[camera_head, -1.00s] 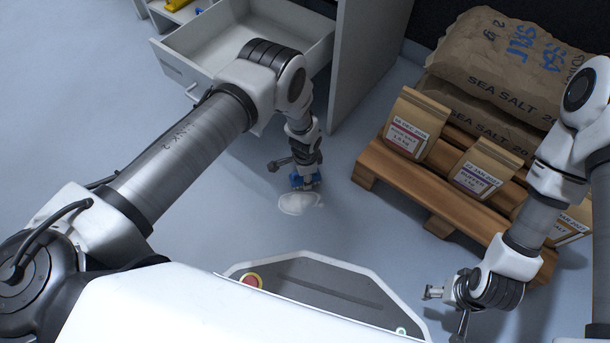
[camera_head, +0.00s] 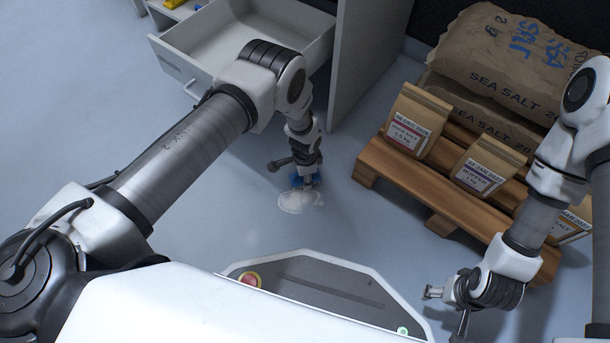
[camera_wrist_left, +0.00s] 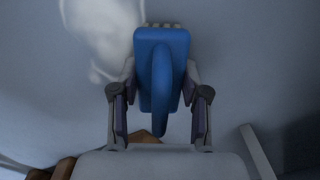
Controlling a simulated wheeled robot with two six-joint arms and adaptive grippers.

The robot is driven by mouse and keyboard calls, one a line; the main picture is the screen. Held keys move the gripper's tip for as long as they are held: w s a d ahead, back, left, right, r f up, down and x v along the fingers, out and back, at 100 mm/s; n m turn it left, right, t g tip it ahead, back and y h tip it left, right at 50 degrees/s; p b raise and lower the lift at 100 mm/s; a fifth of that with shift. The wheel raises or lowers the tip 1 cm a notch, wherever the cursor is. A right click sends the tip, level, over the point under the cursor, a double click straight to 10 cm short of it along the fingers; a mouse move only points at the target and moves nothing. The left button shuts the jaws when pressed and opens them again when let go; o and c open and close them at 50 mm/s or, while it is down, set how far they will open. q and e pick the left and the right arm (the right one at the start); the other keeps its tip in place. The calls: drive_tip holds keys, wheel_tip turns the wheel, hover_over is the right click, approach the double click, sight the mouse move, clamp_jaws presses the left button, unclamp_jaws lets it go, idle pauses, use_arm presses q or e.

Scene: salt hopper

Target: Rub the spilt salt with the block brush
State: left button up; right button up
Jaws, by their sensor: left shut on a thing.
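The spilt salt (camera_head: 300,202) is a small white patch on the blue-grey floor. The block brush (camera_wrist_left: 160,62) is blue with a raised grip and pale bristles at its far end in the left wrist view. My left gripper (camera_wrist_left: 160,112) is shut on the brush's grip. In the head view, the brush (camera_head: 304,183) is partly hidden below the left gripper (camera_head: 305,175), at the salt's upper edge. The salt (camera_wrist_left: 95,38) lies beside and beyond the brush in the wrist view.
A wooden pallet (camera_head: 405,188) on the right holds paper packets (camera_head: 418,121) and large sea salt sacks (camera_head: 505,62). A grey cabinet with an open drawer (camera_head: 180,68) stands at the top. The floor around the salt is clear.

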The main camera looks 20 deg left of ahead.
use_arm(q)
drive_tip(key=shift+f, duration=0.3)
